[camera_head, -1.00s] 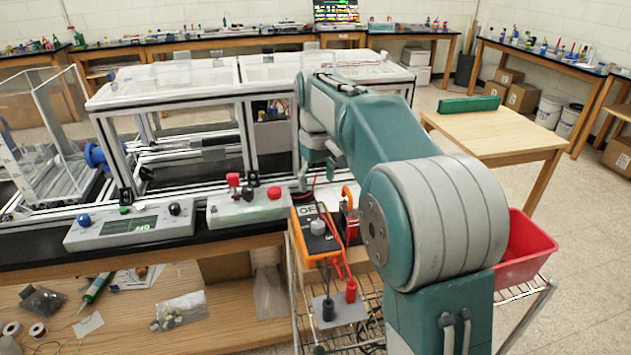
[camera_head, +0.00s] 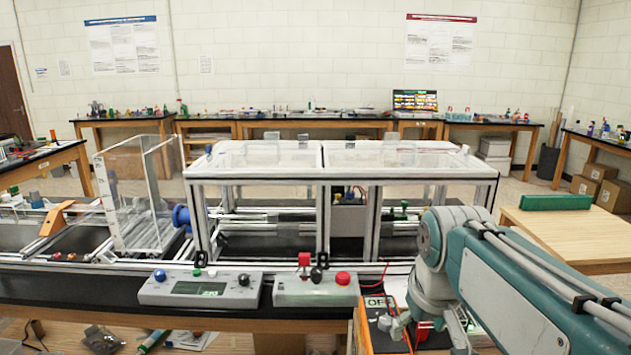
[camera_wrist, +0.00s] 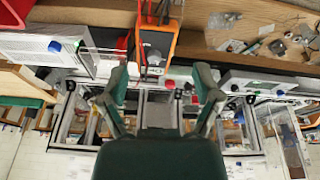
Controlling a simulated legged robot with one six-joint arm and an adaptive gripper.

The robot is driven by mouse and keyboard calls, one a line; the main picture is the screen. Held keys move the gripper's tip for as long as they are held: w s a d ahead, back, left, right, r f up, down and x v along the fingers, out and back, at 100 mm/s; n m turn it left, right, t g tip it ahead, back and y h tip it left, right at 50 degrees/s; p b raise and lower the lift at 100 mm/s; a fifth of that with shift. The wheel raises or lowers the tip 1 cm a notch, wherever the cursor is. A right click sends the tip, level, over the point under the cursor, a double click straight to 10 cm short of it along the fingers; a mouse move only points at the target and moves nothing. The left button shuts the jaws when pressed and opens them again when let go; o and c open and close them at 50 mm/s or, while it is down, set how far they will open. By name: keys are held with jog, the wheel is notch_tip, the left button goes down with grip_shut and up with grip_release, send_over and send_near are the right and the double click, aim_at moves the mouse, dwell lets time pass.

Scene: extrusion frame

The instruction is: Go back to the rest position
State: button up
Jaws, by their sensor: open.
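My gripper (camera_wrist: 160,88) is open in the wrist view, its two green-padded fingers spread wide with nothing between them. Past the fingers is an orange multimeter (camera_wrist: 158,45) with leads. In the head view my arm comes in from the right edge, and its wrist end is above the bench's right front. The fingers are not clearly visible there. The orange multimeter (camera_head: 363,325) shows beside my wrist, its display reading OFF, partly cut off by the lower edge.
A clear-topped extrusion frame (camera_head: 325,190) stands on the black bench. In front are a display control box (camera_head: 200,288) and a box with a red button (camera_head: 316,288). A wooden table (camera_head: 560,235) with a green block (camera_head: 556,202) is at right, with open floor near it.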

jog(key=s+f+m+t, duration=0.2)
jog(key=s+f, duration=0.4)
jog(key=s, duration=0.6)
jog(key=shift+s, duration=0.15)
jog(key=shift+c, duration=0.3)
dwell(1.3)
